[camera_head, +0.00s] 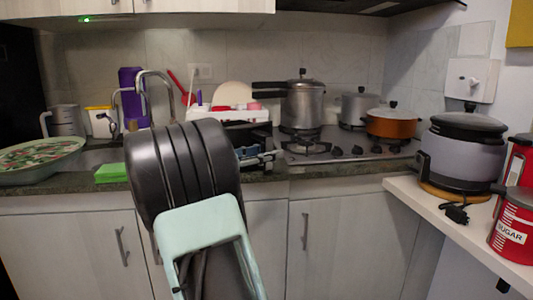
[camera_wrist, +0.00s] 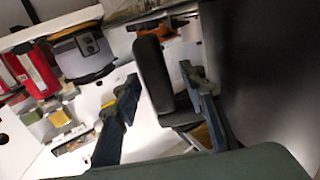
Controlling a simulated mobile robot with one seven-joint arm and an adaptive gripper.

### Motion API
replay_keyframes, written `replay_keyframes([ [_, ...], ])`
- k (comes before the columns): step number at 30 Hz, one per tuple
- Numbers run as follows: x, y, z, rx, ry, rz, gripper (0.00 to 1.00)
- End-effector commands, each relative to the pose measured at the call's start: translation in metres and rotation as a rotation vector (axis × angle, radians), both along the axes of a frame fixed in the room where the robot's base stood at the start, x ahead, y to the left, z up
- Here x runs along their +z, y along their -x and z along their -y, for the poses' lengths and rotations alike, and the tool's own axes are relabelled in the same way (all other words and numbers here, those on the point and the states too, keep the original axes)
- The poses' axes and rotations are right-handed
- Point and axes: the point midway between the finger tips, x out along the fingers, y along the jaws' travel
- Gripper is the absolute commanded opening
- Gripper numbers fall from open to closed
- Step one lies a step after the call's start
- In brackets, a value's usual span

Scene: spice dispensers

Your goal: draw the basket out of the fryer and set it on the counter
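In the wrist view the two blue-grey fingers of my gripper (camera_wrist: 159,71) are apart. An upright dark handle-like part (camera_wrist: 152,72) stands between them, with a gap visible on at least one side. A large smooth black surface (camera_wrist: 265,75), perhaps the fryer's body, fills the right side. In the head view my gripper (camera_head: 257,159) is at the counter's front edge, left of the stove. A dark object (camera_head: 248,134) shows just behind it, mostly hidden by my arm; I cannot make out the basket's shape there.
The stove (camera_head: 345,147) holds a pressure cooker (camera_head: 303,104), a steel pot (camera_head: 359,108) and an orange pot (camera_head: 394,124). A grey cooker (camera_head: 462,155) and red canisters (camera_head: 514,225) stand on the right shelf. A green sponge (camera_head: 111,173) and a patterned bowl (camera_head: 38,158) are left.

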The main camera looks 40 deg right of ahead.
Motion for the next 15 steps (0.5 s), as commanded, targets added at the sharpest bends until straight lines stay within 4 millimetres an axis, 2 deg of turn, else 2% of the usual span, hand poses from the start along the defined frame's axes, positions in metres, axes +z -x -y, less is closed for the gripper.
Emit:
replay_keyframes([
  [5, -0.002, -0.001, -0.003, 0.002, -0.002, -0.004, 0.38],
  [8, -0.001, -0.003, -0.014, 0.004, -0.001, -0.003, 0.38],
  [15, 0.0, -0.007, -0.063, 0.006, -0.001, -0.001, 0.38],
])
